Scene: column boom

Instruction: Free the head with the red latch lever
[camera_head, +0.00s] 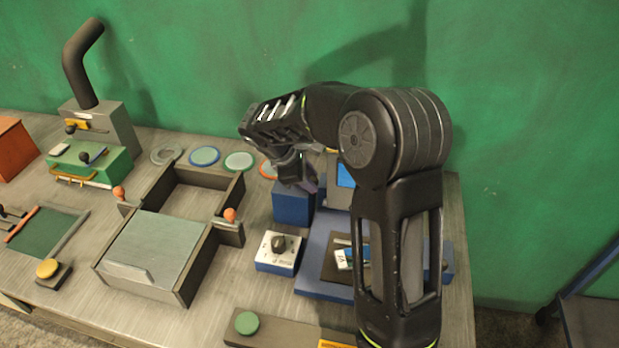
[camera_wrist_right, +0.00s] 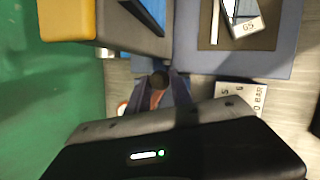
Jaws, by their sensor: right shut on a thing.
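In the head view my right gripper (camera_head: 298,178) reaches down over the blue column block (camera_head: 292,208) at the back of the blue machine. In the right wrist view a reddish lever (camera_wrist_right: 156,98) with a dark round knob (camera_wrist_right: 159,80) sits between my fingers. The gripper is shut on it. In the head view the gripper and forearm hide the lever. The grey head with a blue screen (camera_head: 346,175) shows partly behind my arm. The blue base plate (camera_head: 312,262) carries a dark pad with a small labelled block (camera_head: 345,258). My left gripper is not in view.
A white dial box (camera_head: 277,254) stands left of the base plate. A grey-lidded tray (camera_head: 150,250) with orange-knobbed clamps is further left. A green button (camera_head: 246,323) is at the front. Coloured rings (camera_head: 205,156) lie near the green wall.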

